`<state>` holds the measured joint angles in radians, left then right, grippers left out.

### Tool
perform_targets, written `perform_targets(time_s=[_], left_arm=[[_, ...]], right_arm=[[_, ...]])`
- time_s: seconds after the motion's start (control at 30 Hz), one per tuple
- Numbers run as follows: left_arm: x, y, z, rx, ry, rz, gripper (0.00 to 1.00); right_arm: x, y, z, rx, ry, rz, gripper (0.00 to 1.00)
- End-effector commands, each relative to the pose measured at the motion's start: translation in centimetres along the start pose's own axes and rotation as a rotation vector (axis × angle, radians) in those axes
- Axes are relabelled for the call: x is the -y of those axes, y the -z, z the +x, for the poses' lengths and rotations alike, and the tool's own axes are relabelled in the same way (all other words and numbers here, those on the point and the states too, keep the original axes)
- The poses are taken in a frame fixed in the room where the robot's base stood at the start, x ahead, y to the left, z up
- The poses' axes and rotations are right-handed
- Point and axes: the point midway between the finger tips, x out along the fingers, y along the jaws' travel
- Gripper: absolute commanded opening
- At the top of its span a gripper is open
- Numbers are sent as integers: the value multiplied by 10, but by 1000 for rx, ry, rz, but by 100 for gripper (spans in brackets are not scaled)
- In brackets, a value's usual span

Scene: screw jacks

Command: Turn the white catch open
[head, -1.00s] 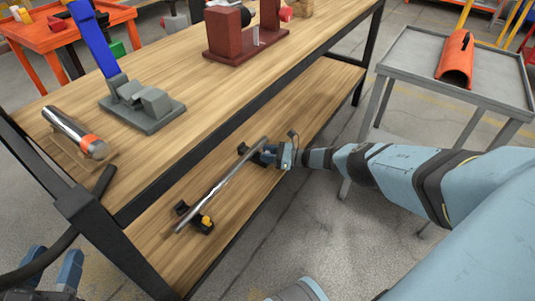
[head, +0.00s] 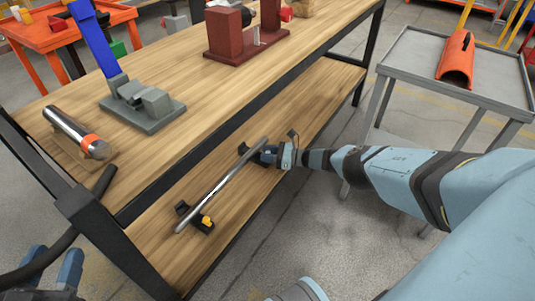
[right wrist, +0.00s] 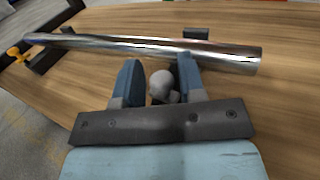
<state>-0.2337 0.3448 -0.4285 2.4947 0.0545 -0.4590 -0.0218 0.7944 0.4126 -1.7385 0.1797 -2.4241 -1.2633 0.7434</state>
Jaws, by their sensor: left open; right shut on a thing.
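A shiny metal rod (head: 222,185) lies across two black holders on the wooden lower shelf; it also shows in the right wrist view (right wrist: 140,45). The pale catch (right wrist: 162,86) is a rounded knob beside the rod, between the fingers of my right gripper (right wrist: 160,78). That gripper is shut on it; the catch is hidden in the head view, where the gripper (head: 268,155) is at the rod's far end. My left gripper (head: 52,266) is open and empty at the lower left, beside the bench and away from the rod.
A yellow catch (head: 207,221) is on the near holder (head: 195,218). The upper bench top (head: 185,85) overhangs the lower shelf (head: 165,255), with a black front rail. A grey cart (head: 400,68) with an orange part stands at the right.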

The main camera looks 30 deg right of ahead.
Motion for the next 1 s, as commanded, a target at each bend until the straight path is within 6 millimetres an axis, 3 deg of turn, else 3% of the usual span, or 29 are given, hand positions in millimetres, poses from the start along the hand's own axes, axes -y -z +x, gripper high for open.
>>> perform_targets(time_s=[0.03,0.47,0.5,0.53,0.83,1.0], left_arm=[[0,-1,0,2,-1,3,43],[0,-1,0,2,0,1,43],[0,0,0,1,0,0,43],[0,0,0,0,1,-1,43],[0,2,2,-4,4,-10,43],[0,7,2,4,1,-23,43]], right_arm=[[10,-5,-5,-2,19,-11,13],[10,-5,-5,-2,19,-11,13],[10,-5,-5,-2,19,-11,39],[10,-5,-5,-2,18,-11,46],[4,-2,-4,-2,8,-5,47],[4,-4,-24,-4,9,-3,47]])
